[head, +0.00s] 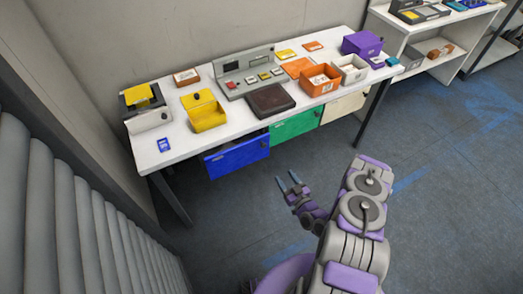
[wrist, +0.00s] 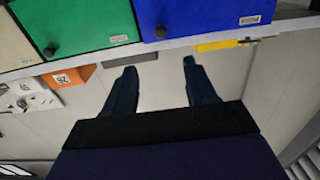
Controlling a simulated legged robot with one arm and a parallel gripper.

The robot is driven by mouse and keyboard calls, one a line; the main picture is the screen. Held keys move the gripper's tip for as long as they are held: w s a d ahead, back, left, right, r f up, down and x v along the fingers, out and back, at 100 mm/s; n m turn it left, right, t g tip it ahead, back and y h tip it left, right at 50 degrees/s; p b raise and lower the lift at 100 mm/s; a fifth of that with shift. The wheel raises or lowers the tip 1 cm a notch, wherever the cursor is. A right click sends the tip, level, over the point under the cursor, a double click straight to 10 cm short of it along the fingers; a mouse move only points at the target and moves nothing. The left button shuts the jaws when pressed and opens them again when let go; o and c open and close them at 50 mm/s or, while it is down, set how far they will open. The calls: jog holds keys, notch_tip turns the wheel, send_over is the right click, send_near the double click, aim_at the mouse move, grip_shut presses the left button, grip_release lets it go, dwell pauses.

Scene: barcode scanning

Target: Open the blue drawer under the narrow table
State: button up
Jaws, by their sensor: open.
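The blue drawer (head: 237,157) hangs under the front left of the narrow white table (head: 177,150). In the head view a dark strip shows above its front, and I cannot tell whether it is slightly ajar. In the wrist view, which looks upside down, the blue drawer (wrist: 205,14) fills the top right, with a dark round knob (wrist: 161,32) and a small label. My gripper (head: 288,180) is open and empty, in front of the drawers and apart from them. Its two dark fingers (wrist: 160,68) point toward the blue drawer's knob side.
A green drawer (head: 295,125) sits right of the blue one, then a cream drawer (head: 342,106). The tabletop holds a yellow box (head: 205,115), an orange box (head: 319,83) and a purple box (head: 362,44). A ribbed grey wall (head: 65,215) stands at left. The floor before the drawers is clear.

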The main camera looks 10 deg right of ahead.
aim_at(264, 147)
jog(key=b+x, duration=0.5)
jog(key=x, duration=1.2)
jog(key=shift+w+a+r, duration=0.1)
jog(key=shift+a+r, duration=0.05)
jog(key=shift+c, duration=0.4)
grip_shut()
